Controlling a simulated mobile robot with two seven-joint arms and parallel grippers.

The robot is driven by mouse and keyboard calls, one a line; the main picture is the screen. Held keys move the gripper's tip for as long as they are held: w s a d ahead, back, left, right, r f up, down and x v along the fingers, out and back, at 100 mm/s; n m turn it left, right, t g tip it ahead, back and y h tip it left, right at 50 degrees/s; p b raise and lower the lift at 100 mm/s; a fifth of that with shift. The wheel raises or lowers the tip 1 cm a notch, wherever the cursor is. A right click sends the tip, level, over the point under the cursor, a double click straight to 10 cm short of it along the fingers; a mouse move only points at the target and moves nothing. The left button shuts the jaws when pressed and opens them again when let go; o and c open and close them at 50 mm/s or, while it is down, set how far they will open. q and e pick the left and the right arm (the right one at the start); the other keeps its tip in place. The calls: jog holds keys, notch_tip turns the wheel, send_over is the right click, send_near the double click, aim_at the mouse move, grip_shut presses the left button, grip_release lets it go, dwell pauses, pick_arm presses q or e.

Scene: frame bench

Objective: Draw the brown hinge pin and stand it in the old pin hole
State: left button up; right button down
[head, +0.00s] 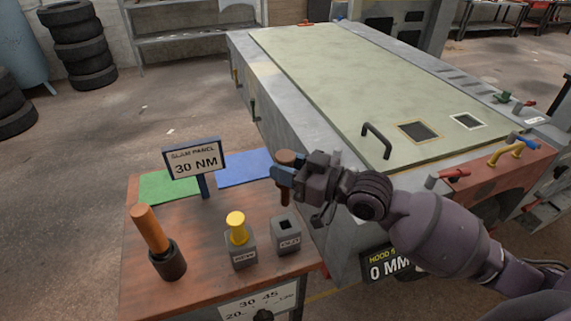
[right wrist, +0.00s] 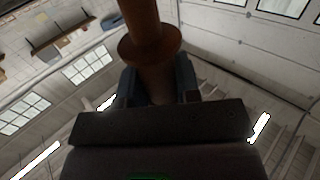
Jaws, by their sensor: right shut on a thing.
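The brown hinge pin (head: 285,194) is held upright in my right gripper (head: 286,175), its wider head (head: 288,157) showing above the jaws and its shank below. In the right wrist view, the pin (right wrist: 143,15) with its round flange rises between the two fingers (right wrist: 158,85). The gripper is shut on it. A grey block with a square dark hole (head: 287,239) stands on the bench below the pin, apart from it; its label is too small to read surely, and the hole looks empty. My left gripper is not in view.
A yellow pin (head: 237,228) stands in a second grey block (head: 240,253) left of the empty one. An orange handle (head: 149,229) leans in a dark cup (head: 167,262). The "30 NM" sign (head: 195,162) stands behind.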

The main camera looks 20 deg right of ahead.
aim_at(286, 206)
jog(key=shift+f+b, duration=1.6)
jog(key=shift+f, duration=1.3)
pick_arm(q)
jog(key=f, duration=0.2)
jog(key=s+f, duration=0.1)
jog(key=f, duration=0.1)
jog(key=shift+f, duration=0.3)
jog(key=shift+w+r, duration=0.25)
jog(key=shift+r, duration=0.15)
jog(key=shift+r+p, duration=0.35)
jog(key=shift+p, duration=0.25)
pick_arm(e)
jog(key=shift+r, duration=0.1)
pick_arm(q)
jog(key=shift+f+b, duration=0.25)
jog(key=shift+b, duration=0.05)
pick_arm(e)
jog(key=shift+f, duration=0.45)
